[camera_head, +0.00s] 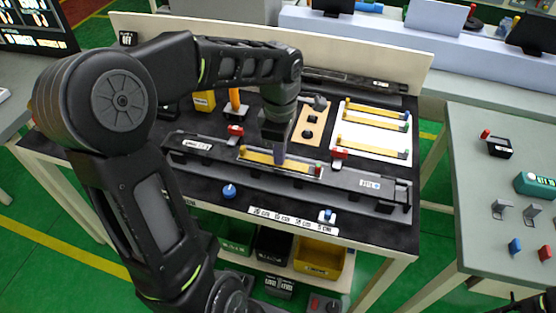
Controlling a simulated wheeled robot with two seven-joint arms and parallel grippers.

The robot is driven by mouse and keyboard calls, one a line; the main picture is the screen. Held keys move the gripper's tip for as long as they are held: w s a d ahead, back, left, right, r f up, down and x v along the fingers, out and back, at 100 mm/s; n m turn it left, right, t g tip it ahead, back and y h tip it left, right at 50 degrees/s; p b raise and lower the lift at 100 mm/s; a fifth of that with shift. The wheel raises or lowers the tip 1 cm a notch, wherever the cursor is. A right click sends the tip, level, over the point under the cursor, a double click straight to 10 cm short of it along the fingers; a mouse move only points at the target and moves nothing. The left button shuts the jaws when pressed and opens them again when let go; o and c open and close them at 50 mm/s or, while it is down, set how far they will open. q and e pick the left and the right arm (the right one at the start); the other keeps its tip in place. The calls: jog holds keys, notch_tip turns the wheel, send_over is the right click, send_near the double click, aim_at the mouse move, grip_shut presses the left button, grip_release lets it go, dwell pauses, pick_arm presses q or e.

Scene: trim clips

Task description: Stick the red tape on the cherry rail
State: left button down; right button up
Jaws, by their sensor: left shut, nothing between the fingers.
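My left gripper (279,155) points down, shut and empty, over the middle of a yellow strip (258,157) lying in a long black fixture (350,183). The strip has small coloured end pieces, one of them red at its right end. I cannot tell whether the fingertips touch it. Several similar yellow strips with coloured ends lie on a white board (372,132) behind and to the right. Which piece is the red tape or the cherry rail is too small to tell.
Red clamps stand behind the fixture (235,130) and (339,153). A blue knob (229,191) and a blue-topped piece (326,215) stand in front. A tan holed block (310,128) lies behind. Bins (319,258) sit below. A grey side table (485,213) stands right.

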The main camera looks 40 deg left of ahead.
pick_arm(q)
notch_tip(320, 180, up, 7)
jog(key=p, duration=0.4)
jog(key=shift+p, duration=0.35)
dwell(0.6)
